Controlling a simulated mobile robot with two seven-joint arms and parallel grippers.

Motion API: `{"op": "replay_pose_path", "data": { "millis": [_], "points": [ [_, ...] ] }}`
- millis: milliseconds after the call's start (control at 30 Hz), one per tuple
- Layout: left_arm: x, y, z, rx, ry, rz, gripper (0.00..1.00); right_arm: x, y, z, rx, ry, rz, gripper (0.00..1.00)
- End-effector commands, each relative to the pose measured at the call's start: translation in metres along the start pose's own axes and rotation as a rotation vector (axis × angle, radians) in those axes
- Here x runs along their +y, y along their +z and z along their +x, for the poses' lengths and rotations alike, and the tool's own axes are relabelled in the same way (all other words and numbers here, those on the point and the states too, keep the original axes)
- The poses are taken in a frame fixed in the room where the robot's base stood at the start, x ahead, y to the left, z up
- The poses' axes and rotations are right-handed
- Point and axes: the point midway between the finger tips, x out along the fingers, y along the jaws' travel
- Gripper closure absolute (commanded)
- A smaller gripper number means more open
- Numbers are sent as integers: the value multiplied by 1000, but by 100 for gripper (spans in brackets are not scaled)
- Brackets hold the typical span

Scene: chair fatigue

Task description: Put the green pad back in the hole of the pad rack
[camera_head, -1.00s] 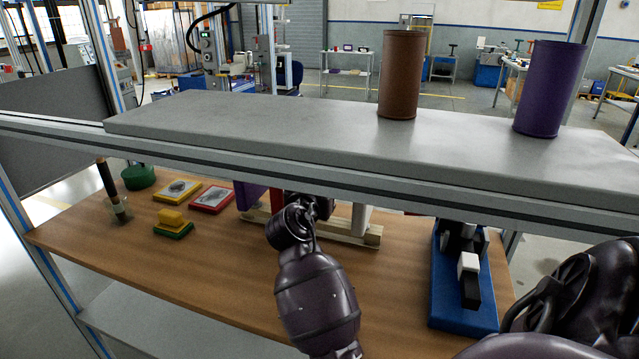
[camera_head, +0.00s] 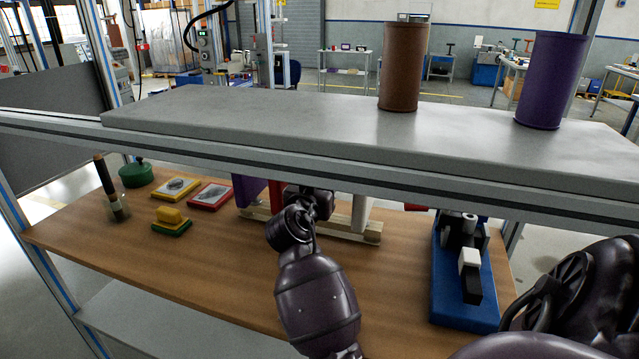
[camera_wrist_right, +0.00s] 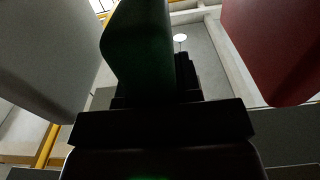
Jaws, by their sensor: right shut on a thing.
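My right gripper (camera_wrist_right: 158,100) is shut on the green pad (camera_wrist_right: 140,50), which stands up from its jaws in the right wrist view. A white pad (camera_wrist_right: 45,50) is to the left of it there and a red pad (camera_wrist_right: 275,45) to the right, with gaps between. In the head view the pad rack's pale wooden base (camera_head: 372,237) stands on the table, bearing the purple pad (camera_head: 246,190), red pad (camera_head: 275,194) and white pad (camera_head: 361,213). My right wrist is between the red and white pads. The shelf hides the pads' tops; the rack's hole is not visible. My left gripper is out of view.
A grey shelf (camera_head: 250,115) with brown (camera_head: 403,68) and purple (camera_head: 550,82) cylinders spans above the rack. A blue-based device (camera_head: 462,300) stands right of my arm. Small items, including a yellow block (camera_head: 172,216), lie at left. The table's front (camera_head: 230,275) is clear.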

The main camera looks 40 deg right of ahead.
Motion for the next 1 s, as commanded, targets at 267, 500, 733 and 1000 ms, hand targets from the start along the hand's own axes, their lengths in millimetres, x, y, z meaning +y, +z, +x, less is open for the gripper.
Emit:
{"op": "replay_pose_path", "data": {
  "millis": [267, 500, 733, 1000],
  "points": [
    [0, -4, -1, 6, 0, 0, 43, 1, -5, 1, -3, 2, -4, 100],
    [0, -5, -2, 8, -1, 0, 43, 0, -8, 1, -1, 1, -3, 100],
    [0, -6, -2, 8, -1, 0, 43, 0, -8, 0, 0, 0, -2, 100],
    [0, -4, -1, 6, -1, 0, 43, 0, -8, -1, -6, -2, -1, 100]
  ]
}}
